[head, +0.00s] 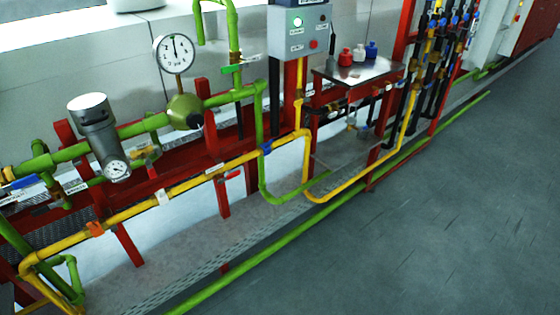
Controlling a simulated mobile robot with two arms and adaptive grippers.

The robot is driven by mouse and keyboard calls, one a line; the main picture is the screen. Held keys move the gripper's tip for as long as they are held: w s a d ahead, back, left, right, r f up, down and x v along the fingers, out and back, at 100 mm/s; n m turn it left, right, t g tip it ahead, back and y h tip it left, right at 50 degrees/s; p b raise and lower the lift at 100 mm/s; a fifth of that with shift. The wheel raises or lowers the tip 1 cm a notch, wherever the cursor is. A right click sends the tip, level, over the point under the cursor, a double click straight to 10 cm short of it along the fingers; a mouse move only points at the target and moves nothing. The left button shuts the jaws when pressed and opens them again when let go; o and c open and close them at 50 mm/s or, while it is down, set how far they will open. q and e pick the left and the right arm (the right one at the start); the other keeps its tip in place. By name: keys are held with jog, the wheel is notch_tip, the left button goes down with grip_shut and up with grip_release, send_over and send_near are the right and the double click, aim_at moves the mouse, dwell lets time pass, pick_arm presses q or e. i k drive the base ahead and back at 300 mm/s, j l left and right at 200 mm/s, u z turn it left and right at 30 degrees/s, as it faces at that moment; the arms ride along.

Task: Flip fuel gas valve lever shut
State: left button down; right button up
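A yellow pipe (185,187) runs diagonally along the front of the red frame. It carries several fittings: an orange-red one (95,229) at the lower left, a small red lever (229,176) just under the pipe near the middle, and a blue one (266,147) further right. A white tag (162,197) hangs on the pipe. The labels are too small to read, so I cannot tell which fitting is the fuel gas valve lever or how it is set. Neither of my grippers shows in the head view.
Green pipes (240,285) run along the frame and near the floor. A round gauge (174,53), a grey cylinder (93,118) and a control box (299,30) stand behind the yellow pipe. A small table (335,78) holds several bottles. The floor (430,230) at right is clear.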

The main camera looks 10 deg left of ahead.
aim_at(237, 173)
jog(key=i+l, duration=0.15)
jog(key=l, duration=0.2)
jog(key=i+l, duration=0.15)
jog(key=l, duration=0.25)
jog(key=i+l, duration=0.15)
jog(key=l, duration=0.2)
